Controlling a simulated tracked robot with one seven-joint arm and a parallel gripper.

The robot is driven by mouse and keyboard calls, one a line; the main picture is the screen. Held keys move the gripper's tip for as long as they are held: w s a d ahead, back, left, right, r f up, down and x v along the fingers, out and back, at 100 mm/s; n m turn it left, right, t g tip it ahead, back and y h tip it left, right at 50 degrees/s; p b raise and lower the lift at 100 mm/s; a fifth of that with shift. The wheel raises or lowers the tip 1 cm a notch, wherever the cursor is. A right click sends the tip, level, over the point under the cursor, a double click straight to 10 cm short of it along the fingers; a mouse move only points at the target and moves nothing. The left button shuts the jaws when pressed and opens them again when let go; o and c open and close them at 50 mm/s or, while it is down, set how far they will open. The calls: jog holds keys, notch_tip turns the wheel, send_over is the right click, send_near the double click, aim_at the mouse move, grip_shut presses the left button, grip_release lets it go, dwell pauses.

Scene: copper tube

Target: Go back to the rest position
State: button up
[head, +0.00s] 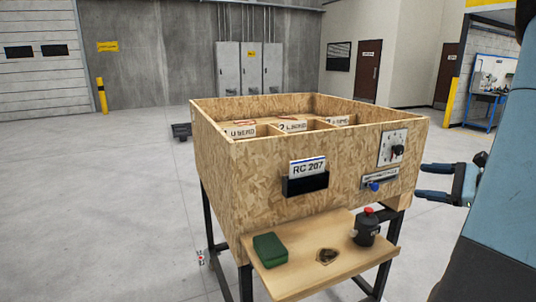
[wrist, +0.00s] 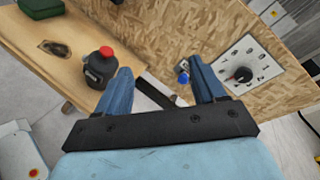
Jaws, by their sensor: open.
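My gripper (head: 445,182) is at the right in the head view, to the right of the wooden box stand (head: 262,162). Its two blue fingers point left toward the stand and are apart, with nothing between them. In the wrist view my gripper (wrist: 160,88) also shows open and empty. A black canister with a red top (head: 367,228) stands upright on the front shelf (head: 300,270). It also shows in the wrist view (wrist: 99,70), left of the fingers. A dial panel (head: 393,148) and a blue-knobbed slider (head: 379,182) are on the front panel.
A green box (head: 270,249) lies on the shelf beside a dark-rimmed hole (head: 327,256). A black holder (head: 305,184) with an RC 207 card (head: 308,167) is on the front panel. The box top has labelled compartments.

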jog(key=s+a+n+g+h, duration=0.1)
jog(key=s+a+n+g, duration=0.3)
jog(key=a, duration=0.5)
jog(key=s+a+n+g, duration=0.1)
jog(key=a+n+g, duration=0.35)
jog(key=a, duration=0.35)
jog(key=s+a+r+n+t+h, duration=0.2)
jog(key=s+a+n+h, duration=0.3)
jog(key=s+n+h, duration=0.3)
jog(key=shift+s+a+r+n, duration=0.15)
jog(key=shift+r+n, duration=0.75)
jog(key=shift+n, duration=0.95)
